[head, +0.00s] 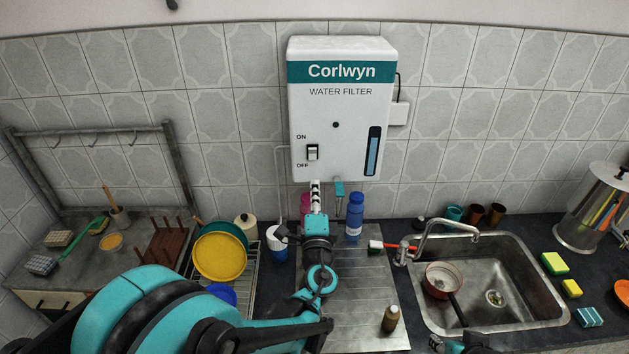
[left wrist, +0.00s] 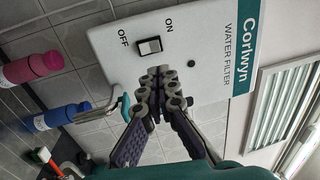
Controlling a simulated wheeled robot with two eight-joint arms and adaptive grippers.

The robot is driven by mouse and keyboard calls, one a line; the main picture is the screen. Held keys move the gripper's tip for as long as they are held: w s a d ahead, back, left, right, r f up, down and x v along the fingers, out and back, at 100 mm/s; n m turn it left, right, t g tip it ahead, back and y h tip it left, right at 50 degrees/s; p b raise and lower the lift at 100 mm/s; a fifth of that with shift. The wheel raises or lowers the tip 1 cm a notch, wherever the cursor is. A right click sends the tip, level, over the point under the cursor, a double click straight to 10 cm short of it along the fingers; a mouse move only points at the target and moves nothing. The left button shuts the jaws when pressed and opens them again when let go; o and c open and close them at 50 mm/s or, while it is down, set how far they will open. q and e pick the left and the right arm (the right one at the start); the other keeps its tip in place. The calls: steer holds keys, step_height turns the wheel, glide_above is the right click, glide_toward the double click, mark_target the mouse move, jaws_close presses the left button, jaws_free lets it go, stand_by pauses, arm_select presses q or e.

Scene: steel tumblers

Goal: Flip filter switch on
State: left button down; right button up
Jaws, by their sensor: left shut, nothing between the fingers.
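The white water filter box (head: 343,135) with a teal Corlwyn band hangs on the tiled wall. Its small rocker switch (head: 312,152) sits at the lower left of the front, between the ON and OFF labels. The switch also shows in the left wrist view (left wrist: 148,46), unobstructed. Which way the rocker is pressed is too small to tell. My left gripper (head: 315,184) is shut and empty, just below the box and under the switch. In the left wrist view its fingertips (left wrist: 163,74) are together, apart from the switch.
Below stand a blue bottle (head: 354,217) and a pink bottle (head: 306,205). A faucet (head: 445,230) and sink (head: 540,287) are to the right. A dish rack (head: 247,273) with a yellow plate (head: 220,257) is to the left. The space before the switch is clear.

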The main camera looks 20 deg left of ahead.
mark_target(313, 150)
arm_select(q)
steer(key=x, duration=1.1)
steer(key=shift+w+a, duration=0.15)
steer(key=shift+w, duration=0.2)
steer(key=shift+w+r, duration=0.1)
steer(key=shift+w, duration=0.1)
